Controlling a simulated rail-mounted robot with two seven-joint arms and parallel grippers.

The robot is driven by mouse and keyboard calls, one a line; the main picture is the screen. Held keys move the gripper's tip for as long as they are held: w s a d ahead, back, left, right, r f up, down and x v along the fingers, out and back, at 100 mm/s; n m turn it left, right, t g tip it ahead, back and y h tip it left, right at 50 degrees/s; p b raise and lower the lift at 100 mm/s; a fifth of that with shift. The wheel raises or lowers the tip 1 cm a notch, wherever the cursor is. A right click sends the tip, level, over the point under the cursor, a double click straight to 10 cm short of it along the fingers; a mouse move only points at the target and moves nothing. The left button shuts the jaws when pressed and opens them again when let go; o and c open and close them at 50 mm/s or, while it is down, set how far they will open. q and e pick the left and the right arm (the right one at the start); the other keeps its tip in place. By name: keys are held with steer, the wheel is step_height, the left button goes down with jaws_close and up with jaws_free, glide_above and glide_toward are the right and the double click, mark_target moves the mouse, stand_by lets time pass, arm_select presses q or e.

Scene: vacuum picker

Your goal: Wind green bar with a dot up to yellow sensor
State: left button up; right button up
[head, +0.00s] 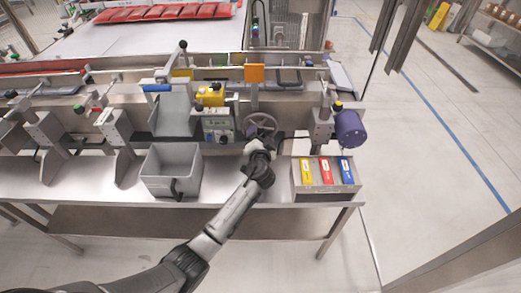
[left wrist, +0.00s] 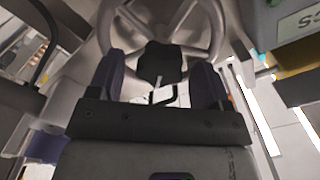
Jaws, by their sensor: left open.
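A grey spoked handwheel (head: 262,121) is mounted on the front of the machine, right of the control box. My left gripper (head: 261,141) is at the wheel's lower side in the head view. In the left wrist view the wheel (left wrist: 212,25) fills the top. There the two dark fingers of my left gripper (left wrist: 158,72) stand apart, with a dark block (left wrist: 157,60) between them; contact cannot be told. A yellow box (head: 210,95) sits above the control box; I cannot tell if it is the yellow sensor. I cannot make out a green bar with a dot. My right gripper is not in view.
A grey open bin (head: 172,158) stands on the bench left of my arm. A holder with yellow, red and blue items (head: 326,172) is at the right. An orange plate (head: 254,73) stands behind the wheel. A purple cylinder (head: 350,129) is right of it.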

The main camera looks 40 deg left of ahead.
arm_select(q)
steer(key=p+v, duration=0.2)
steer(key=v, duration=1)
steer(key=shift+s+d, duration=0.15)
steer(key=shift+s, duration=0.1)
